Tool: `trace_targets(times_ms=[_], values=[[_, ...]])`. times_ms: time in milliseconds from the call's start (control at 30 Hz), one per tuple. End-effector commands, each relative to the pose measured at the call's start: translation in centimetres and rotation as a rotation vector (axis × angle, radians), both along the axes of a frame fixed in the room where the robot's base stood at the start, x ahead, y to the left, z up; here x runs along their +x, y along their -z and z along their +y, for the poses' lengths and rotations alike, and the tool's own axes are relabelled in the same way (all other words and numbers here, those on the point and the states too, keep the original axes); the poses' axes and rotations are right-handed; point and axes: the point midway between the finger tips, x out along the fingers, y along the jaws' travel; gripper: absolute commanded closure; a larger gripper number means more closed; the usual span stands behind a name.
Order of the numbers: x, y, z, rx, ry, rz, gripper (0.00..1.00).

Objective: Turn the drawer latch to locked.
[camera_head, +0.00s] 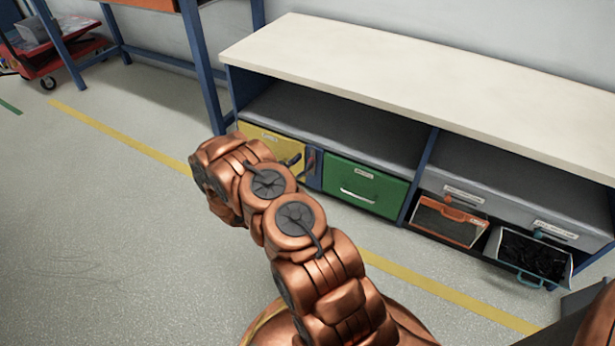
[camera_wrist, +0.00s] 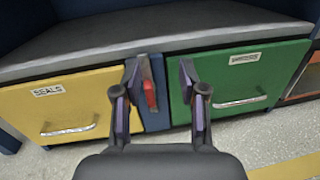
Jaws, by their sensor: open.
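The drawer latch (camera_wrist: 150,95) has a red lever on a grey plate, fixed to a blue upright (camera_wrist: 154,118) between two drawers. Its lever points roughly down in the wrist view. The yellow drawer (camera_wrist: 75,105), labelled SEALS, is to the left and the green drawer (camera_wrist: 235,85) to the right; both look closed. My gripper (camera_wrist: 160,75) is open and empty, its fingers on either side of the latch in the picture. The left finger overlaps the edge of the plate; I cannot tell whether it touches. In the head view my arm hides most of my gripper.
A long bench with a pale top (camera_head: 400,80) stands over the drawers. At right, an orange-fronted drawer (camera_head: 447,222) and an open bin with dark contents (camera_head: 530,258) sit under the bench. A red cart (camera_head: 55,50) stands far left. The floor in front is clear.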

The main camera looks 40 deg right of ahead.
Motion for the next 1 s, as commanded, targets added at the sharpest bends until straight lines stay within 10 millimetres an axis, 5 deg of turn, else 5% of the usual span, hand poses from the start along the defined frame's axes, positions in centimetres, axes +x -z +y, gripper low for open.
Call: trace_targets(times_ms=[33, 100, 300, 1000], values=[[0.2, 3.2, 0.2, 0.003, -0.028, 0.024, 0.58], [0.7, 5.4, 0.5, 0.007, -0.063, 0.042, 0.58], [1.4, 9.0, 1.1, 0.013, -0.121, 0.071, 0.58], [3.6, 9.2, -5.9, 0.012, -0.128, 0.071, 0.58]])
